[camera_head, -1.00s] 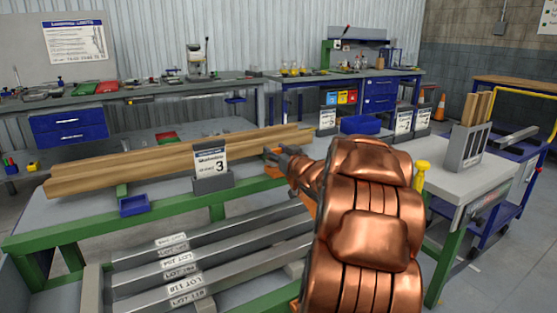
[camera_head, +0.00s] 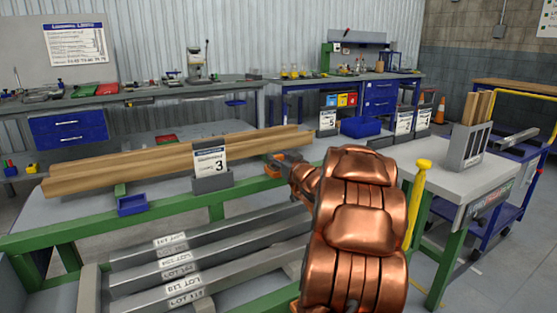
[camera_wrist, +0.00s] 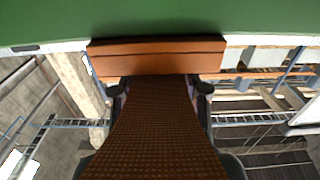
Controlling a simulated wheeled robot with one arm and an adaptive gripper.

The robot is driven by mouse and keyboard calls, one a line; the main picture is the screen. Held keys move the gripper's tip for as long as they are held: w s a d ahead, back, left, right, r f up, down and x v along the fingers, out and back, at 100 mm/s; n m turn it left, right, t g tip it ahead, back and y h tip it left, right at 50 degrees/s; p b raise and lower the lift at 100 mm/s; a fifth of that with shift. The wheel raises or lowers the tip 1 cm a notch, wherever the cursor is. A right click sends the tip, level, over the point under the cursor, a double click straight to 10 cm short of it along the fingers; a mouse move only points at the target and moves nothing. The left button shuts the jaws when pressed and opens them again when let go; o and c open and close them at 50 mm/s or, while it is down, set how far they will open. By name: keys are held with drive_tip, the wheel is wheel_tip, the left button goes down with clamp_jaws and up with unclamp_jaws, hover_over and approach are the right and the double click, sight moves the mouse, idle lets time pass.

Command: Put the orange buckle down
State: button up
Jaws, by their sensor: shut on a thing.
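My gripper (camera_head: 284,165) is shut on the orange buckle (camera_head: 272,171), above the right part of the grey, green-framed table (camera_head: 75,205). In the head view only a small part of the buckle shows beside the dark fingers; my copper-coloured arm stands in front of that area. In the wrist view the buckle (camera_wrist: 155,55) is a wide orange-brown block just beyond the two dark fingertips (camera_wrist: 160,90). A brown woven strip (camera_wrist: 150,130) runs from it toward the camera. Whether the buckle touches a surface cannot be told.
Long wooden beams (camera_head: 110,171) lie on the table behind a sign with a 3 (camera_head: 210,162). A small blue bin (camera_head: 132,205) is at the front. Grey bars (camera_head: 180,265) lie below. A side table (camera_head: 445,180) with a grey holder (camera_head: 468,147) and a yellow post (camera_head: 417,195) stand right.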

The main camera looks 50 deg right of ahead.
drive_tip(key=shift+f, duration=0.15)
drive_tip(key=o, duration=1.2)
drive_tip(key=shift+o, duration=0.2)
drive_tip(key=shift+s+r, duration=0.1)
drive_tip(key=shift+r, duration=0.1)
drive_tip(key=p+v, duration=0.1)
drive_tip(key=v, duration=1.1)
drive_tip(key=shift+p, duration=0.3)
drive_tip(key=shift+a, duration=0.1)
